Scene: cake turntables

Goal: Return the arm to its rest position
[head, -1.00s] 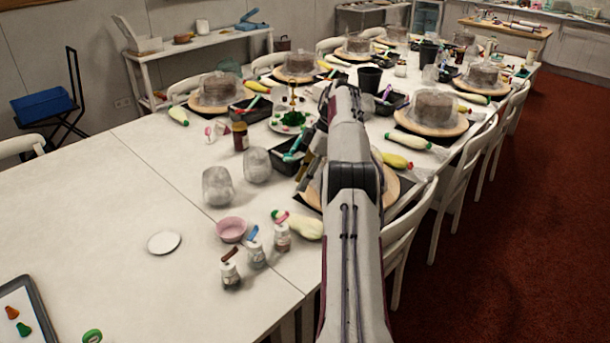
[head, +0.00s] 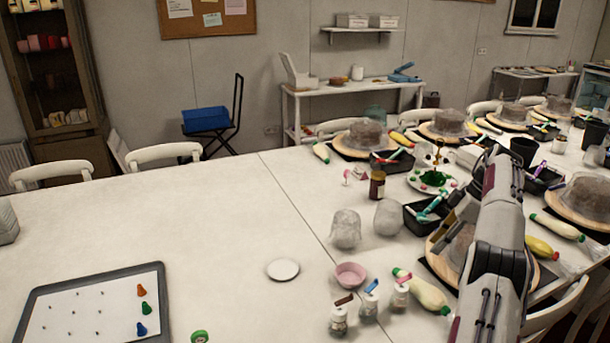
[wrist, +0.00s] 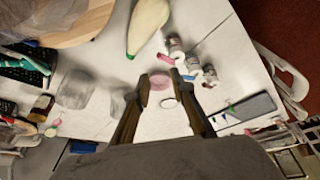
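My gripper (wrist: 160,88) shows in the wrist view with its two fingers apart and nothing between them. It is raised above the table, with the pink bowl (wrist: 160,81) on the table beyond the fingertips. In the head view my arm reaches in from the lower right and hides most of the gripper. A wooden turntable (head: 441,266) with a cake is partly hidden behind my arm. It also shows in the wrist view (wrist: 90,22) at the upper left.
A cream piping bag (head: 428,293), several small jars (head: 369,305), clear cups (head: 345,232) and a black tray (head: 415,222) crowd the table near my arm. A white plate (head: 283,269) and a framed board (head: 90,310) lie left. The table's left part (head: 190,220) is mostly clear.

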